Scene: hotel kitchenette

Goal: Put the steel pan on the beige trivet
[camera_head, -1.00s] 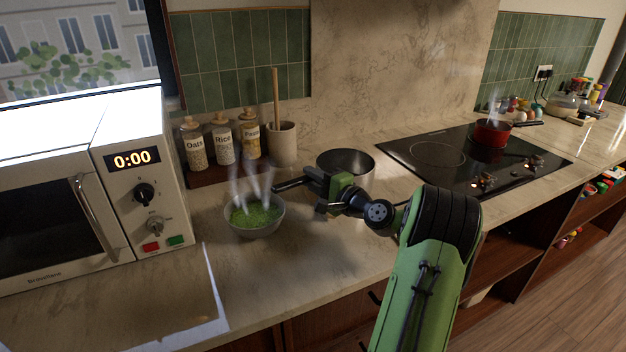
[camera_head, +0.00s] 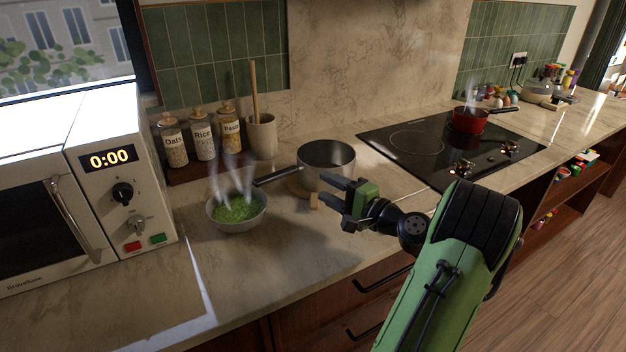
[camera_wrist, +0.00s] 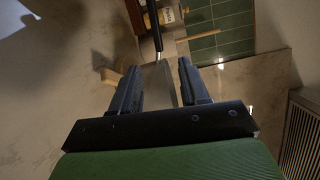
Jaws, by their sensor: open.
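The steel pan (camera_head: 327,170) stands upright on the counter left of the hob, its black handle (camera_head: 277,176) pointing left. The beige trivet (camera_head: 297,188) shows as a pale edge at the pan's lower left, with a small tab (camera_head: 313,201) in front. The pan appears to rest on it, but hides most of it, so how well centred it is cannot be told. My gripper (camera_head: 335,192) is open and empty, just in front of the pan. In the wrist view the pan's side (camera_wrist: 158,82) shows beyond the open fingers (camera_wrist: 158,88), with the trivet (camera_wrist: 128,80) beside it.
A steaming bowl of green food (camera_head: 237,212) sits left of the pan, near its handle. Jars (camera_head: 203,138) and a utensil crock (camera_head: 262,137) stand behind. A microwave (camera_head: 90,190) is at left. The hob (camera_head: 425,150) holds a red pot (camera_head: 470,121).

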